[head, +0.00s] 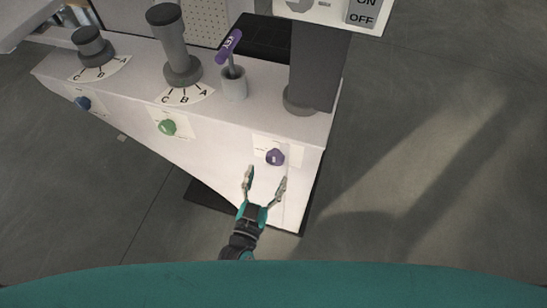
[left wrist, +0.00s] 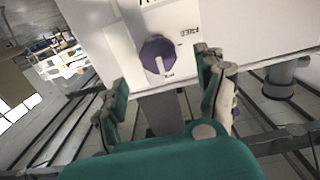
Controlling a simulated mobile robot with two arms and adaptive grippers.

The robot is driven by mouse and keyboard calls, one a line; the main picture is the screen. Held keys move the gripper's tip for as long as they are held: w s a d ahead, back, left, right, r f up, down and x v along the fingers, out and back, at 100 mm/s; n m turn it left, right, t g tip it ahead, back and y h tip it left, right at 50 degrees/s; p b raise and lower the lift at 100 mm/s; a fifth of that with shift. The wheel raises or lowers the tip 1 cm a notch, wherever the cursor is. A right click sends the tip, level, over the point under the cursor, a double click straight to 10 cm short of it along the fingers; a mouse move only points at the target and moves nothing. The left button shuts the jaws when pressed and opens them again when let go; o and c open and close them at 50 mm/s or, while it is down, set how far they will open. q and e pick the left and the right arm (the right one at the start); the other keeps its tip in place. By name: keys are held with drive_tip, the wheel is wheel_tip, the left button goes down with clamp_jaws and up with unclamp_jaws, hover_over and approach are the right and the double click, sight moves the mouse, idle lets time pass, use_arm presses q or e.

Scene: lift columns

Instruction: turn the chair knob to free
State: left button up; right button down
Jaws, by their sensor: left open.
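A round purple knob (head: 275,157) sits on a white label plate on the front face of the white console, near its right end. It shows larger in the left wrist view (left wrist: 158,55), with a pale pointer mark toward the picture's bottom, at a small label too small to read. The word FREE (left wrist: 189,32) is printed upside down to the upper right of the knob. My left gripper (head: 265,176) is open just in front of and below the knob, its fingers apart and nothing between them. In the left wrist view the fingers (left wrist: 163,72) flank the knob without visible contact. My right gripper is not in view.
The white console (head: 235,150) also carries a green knob (head: 167,127) and a blue knob (head: 83,103). Dials marked A, B, C, a purple-handled key (head: 229,45) in a grey socket and a thick grey column (head: 318,75) stand on top. Open floor lies right.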

sight(274, 161)
use_arm(q)
drive_tip(key=x, duration=0.6)
drive_tip(key=shift+w, duration=0.15)
drive_tip(key=c, duration=1.1)
